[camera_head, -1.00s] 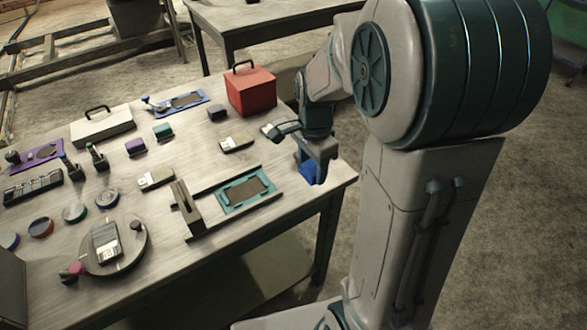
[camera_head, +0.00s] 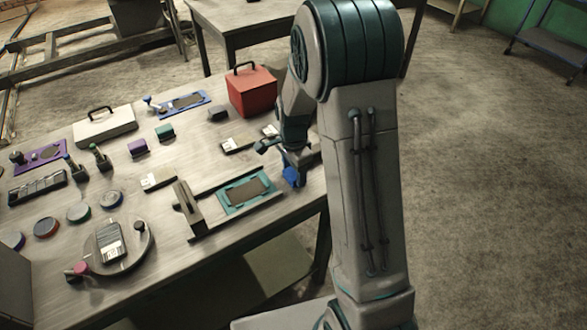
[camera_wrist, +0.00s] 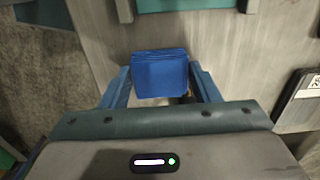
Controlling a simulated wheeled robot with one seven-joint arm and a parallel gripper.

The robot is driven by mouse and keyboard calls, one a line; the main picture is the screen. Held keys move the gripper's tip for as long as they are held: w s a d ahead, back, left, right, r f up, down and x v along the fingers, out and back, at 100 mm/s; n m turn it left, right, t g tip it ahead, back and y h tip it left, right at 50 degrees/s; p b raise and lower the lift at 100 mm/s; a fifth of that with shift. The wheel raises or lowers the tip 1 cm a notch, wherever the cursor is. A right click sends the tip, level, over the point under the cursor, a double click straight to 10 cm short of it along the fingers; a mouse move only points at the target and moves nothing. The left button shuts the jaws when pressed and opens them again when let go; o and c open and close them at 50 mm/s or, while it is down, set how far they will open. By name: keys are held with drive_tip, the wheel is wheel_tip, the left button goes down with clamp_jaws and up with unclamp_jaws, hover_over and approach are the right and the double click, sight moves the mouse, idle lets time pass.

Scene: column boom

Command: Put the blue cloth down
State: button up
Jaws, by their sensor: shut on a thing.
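The blue cloth (camera_wrist: 160,75) is a folded, block-like bundle between the two fingers of my gripper (camera_wrist: 161,88) in the wrist view. My gripper is shut on it. In the head view my gripper (camera_head: 293,172) is over the right part of the table (camera_head: 160,222), and the cloth (camera_head: 291,177) shows small and blue below it. I cannot tell from these views whether the cloth touches the table top.
A teal-framed plate (camera_head: 246,194) between rails lies just left of my gripper. A red box (camera_head: 252,92) with a black handle stands behind. Pale cards (camera_head: 238,145) lie nearby. A round turntable (camera_head: 142,247) is at the front left. The table's right edge is close.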

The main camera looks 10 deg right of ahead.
sight(294, 172)
drive_tip(key=shift+f, duration=0.1)
drive_tip(key=o, duration=1)
drive_tip(key=shift+c, duration=0.2)
wheel_tip(294, 172, up, 12)
drive_tip(key=s+r+n+t, duration=0.1)
drive_tip(key=s+r+n, duration=0.1)
drive_tip(key=s+n, duration=0.5)
drive_tip(key=s+r+n+t, duration=0.2)
drive_tip(key=s+n, duration=0.5)
drive_tip(key=s, duration=0.7)
drive_tip(key=shift+r, duration=0.8)
